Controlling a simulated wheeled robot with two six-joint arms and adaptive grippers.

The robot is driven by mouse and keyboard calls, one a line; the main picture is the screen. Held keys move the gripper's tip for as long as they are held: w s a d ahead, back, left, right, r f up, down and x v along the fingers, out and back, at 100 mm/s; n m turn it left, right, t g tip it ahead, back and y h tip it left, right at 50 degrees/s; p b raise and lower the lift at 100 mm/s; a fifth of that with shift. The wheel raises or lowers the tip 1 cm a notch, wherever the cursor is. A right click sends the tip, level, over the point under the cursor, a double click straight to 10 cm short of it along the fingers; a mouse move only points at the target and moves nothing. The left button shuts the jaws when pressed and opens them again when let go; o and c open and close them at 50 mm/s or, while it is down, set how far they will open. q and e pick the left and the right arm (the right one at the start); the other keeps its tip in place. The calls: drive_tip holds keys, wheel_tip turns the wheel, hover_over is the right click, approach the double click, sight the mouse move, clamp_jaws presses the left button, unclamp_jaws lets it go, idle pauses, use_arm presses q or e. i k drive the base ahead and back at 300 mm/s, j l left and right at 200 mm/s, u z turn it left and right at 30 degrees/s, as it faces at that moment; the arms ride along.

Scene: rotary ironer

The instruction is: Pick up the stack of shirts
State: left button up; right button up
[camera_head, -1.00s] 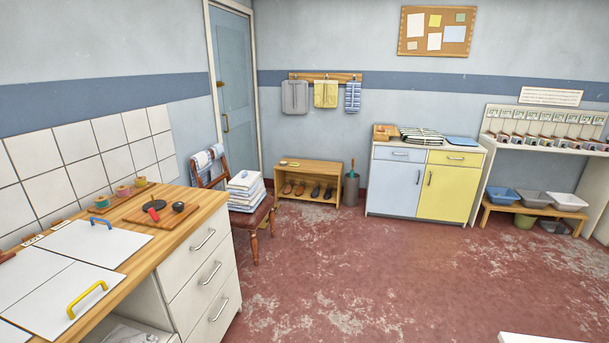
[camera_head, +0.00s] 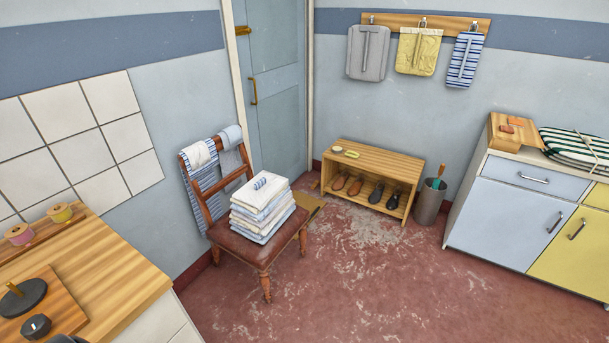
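A stack of folded white and pale blue shirts (camera_head: 262,208) sits on the seat of a wooden chair (camera_head: 240,248) near the left wall. The top shirt has a blue striped patch. Neither of my grippers shows in the head view.
A wooden counter (camera_head: 108,262) with thread spools stands at the left front. A shoe bench (camera_head: 385,165), a grey bin (camera_head: 430,203) and a blue and yellow cabinet (camera_head: 513,222) line the back. The red floor (camera_head: 370,290) before the chair is clear.

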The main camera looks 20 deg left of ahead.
sight(263, 204)
drive_tip(key=i+u, duration=0.8)
drive_tip(key=i, duration=0.2)
drive_tip(key=i+l+u, duration=0.35)
drive_tip(key=i+j+u, duration=0.1)
drive_tip(key=i+u, duration=0.4)
drive_tip(key=i+l+u, duration=0.1)
drive_tip(key=i+u, duration=0.4)
